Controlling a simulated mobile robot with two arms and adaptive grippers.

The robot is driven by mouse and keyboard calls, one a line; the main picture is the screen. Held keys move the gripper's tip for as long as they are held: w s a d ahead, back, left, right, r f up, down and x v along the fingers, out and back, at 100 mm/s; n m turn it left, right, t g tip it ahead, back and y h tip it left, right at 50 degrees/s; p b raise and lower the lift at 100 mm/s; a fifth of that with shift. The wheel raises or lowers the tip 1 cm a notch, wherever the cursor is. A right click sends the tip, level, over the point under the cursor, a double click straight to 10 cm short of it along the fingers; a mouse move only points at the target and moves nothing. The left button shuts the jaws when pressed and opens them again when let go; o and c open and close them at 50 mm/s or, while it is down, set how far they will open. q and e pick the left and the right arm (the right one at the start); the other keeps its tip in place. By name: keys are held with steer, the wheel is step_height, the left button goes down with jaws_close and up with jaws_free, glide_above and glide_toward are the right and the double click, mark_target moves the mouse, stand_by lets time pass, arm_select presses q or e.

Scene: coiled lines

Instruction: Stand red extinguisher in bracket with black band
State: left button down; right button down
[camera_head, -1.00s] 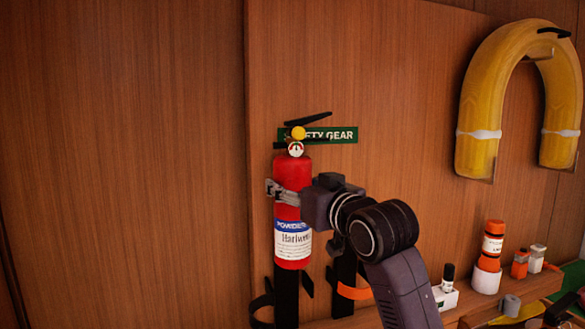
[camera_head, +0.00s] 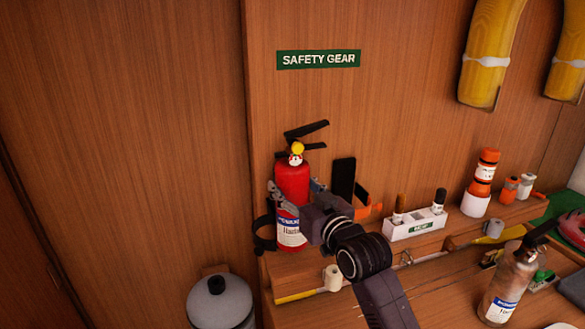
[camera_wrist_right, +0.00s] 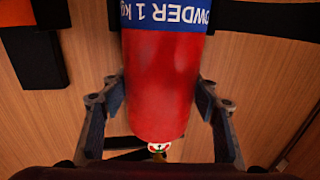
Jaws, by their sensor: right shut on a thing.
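The red extinguisher (camera_head: 293,180), with a blue and white label and black handle, stands upright against the wooden wall. My right gripper (camera_head: 297,190) is shut around its body; the right wrist view shows a finger on each side of the red cylinder (camera_wrist_right: 160,85). The black band (camera_head: 262,236) of its bracket curves out at the left of the extinguisher's lower body. The bracket's back plate is hidden behind the extinguisher, and I cannot tell whether its base is seated. A second bracket (camera_head: 343,178) with an orange band stands just right. My left gripper is not in view.
A green SAFETY GEAR sign (camera_head: 318,59) is above. A white box (camera_head: 415,224) and orange canisters (camera_head: 484,175) stand on the ledge at right. A metallic extinguisher (camera_head: 508,280) stands lower right. A grey round-lidded container (camera_head: 220,302) is below left.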

steer(key=shift+f+p, duration=0.45)
steer(key=shift+f, duration=1.35)
steer(key=c, duration=1.2)
jaws_free()
steer(key=shift+f, duration=0.55)
steer(key=o, duration=0.5)
steer(key=shift+s+r, duration=0.15)
steer(key=shift+s, duration=0.05)
steer(key=shift+c, duration=0.2)
steer(key=b+v, duration=0.3)
steer(key=v, duration=0.9)
